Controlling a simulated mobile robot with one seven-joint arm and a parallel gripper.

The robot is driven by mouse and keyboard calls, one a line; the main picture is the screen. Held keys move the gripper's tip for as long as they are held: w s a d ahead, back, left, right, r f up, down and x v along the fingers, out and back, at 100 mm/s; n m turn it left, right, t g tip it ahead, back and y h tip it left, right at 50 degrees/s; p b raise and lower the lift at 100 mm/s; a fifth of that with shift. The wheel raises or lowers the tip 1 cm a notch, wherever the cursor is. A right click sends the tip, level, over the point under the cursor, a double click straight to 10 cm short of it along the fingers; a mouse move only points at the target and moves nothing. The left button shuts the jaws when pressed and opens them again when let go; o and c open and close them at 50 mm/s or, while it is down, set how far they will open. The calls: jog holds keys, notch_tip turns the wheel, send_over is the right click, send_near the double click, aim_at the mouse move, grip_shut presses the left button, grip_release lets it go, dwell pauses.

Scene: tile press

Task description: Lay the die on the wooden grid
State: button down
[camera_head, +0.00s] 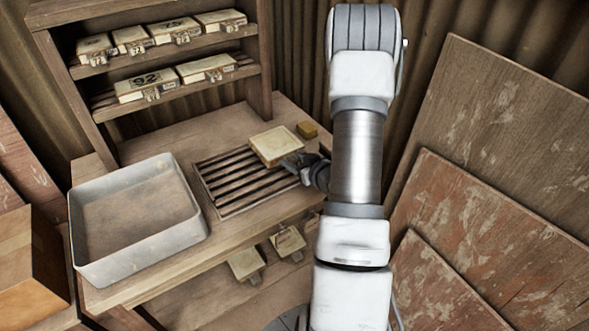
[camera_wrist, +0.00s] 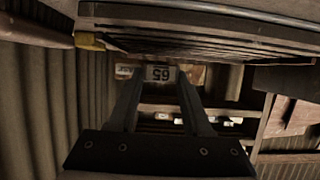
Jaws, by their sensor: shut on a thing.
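The die (camera_head: 272,145) is a cream, square slab with a darker rim. In the head view it is over the back right part of the wooden grid (camera_head: 216,207), a dark slatted frame on the bench. My gripper (camera_head: 296,163) is shut on the die's near right side. In the wrist view, a tag marked 65 (camera_wrist: 160,73) shows between the fingertips of my gripper (camera_wrist: 159,80). The grid's slatted frame (camera_wrist: 215,27) fills the top there. I cannot tell whether the die touches the slats. The die hides part of the grid.
A grey tray (camera_head: 140,255) stands on the bench left of the grid. A shelf (camera_head: 155,60) with several tagged dies stands at the back left. More dies (camera_head: 245,263) sit below the bench top. Boards (camera_head: 490,130) lean at right.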

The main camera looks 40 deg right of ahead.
jog(key=shift+f, duration=1.35)
jog(key=shift+f, duration=0.1)
jog(key=c, duration=0.8)
grip_release()
jog(key=shift+f+b, duration=0.15)
jog(key=shift+b, duration=0.15)
jog(key=o, duration=0.5)
jog(key=shift+s+r, duration=0.3)
jog(key=v, duration=1.1)
jog(key=shift+s+p, duration=0.25)
jog(key=shift+p, duration=0.15)
jog(key=shift+w, duration=0.1)
